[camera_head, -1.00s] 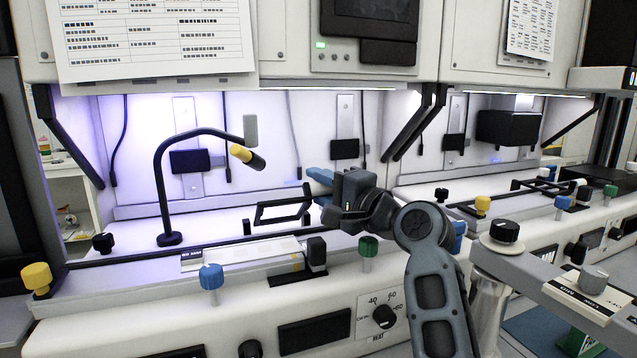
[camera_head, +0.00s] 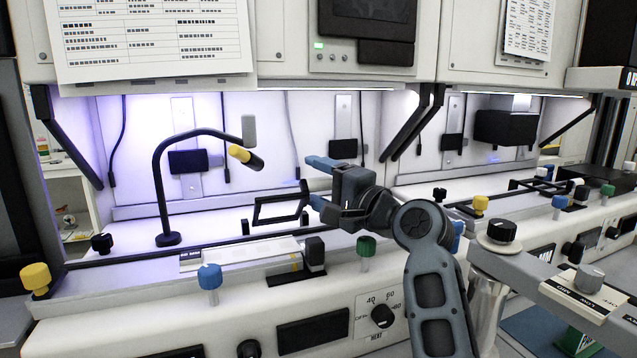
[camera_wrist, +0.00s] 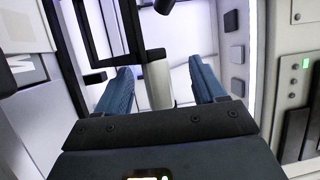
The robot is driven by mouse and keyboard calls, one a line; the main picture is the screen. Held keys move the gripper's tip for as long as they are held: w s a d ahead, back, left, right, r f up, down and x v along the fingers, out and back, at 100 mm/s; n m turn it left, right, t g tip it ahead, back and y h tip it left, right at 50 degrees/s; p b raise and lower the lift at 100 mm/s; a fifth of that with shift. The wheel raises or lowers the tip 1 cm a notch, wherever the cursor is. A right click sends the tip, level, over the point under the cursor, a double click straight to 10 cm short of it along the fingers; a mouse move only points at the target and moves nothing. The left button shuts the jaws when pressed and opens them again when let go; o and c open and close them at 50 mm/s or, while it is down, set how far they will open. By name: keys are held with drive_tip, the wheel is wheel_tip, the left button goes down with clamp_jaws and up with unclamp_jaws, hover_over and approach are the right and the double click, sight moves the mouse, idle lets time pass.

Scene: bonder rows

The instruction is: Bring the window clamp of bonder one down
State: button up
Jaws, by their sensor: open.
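The window clamp, a black open frame (camera_head: 281,209), stands raised and tilted above the work rail of the left bonder in the head view. Its frame (camera_wrist: 128,25) also fills the upper left of the wrist view. My gripper (camera_head: 320,183) is just right of the clamp's right end, with its two blue fingers spread. In the wrist view my gripper (camera_wrist: 160,92) is open, and a pale grey cylinder with a dark top (camera_wrist: 158,82) stands between the fingers, with gaps on both sides. I cannot tell whether this cylinder belongs to the clamp.
A black gooseneck lamp (camera_head: 160,180) stands to the left. Blue (camera_head: 210,278), green (camera_head: 366,248) and yellow (camera_head: 36,278) knobs stick up along the bonder's front. A black block (camera_head: 315,252) sits on the rail below my gripper. Another bonder (camera_head: 540,190) stands to the right.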

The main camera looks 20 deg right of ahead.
drive_tip(key=shift+p+v, duration=0.75)
drive_tip(key=shift+v, duration=2.65)
drive_tip(key=shift+s+f, duration=0.1)
drive_tip(key=b+v, duration=0.1)
drive_tip(key=v, duration=0.6)
drive_tip(key=shift+s, duration=0.35)
drive_tip(key=shift+d, duration=0.1)
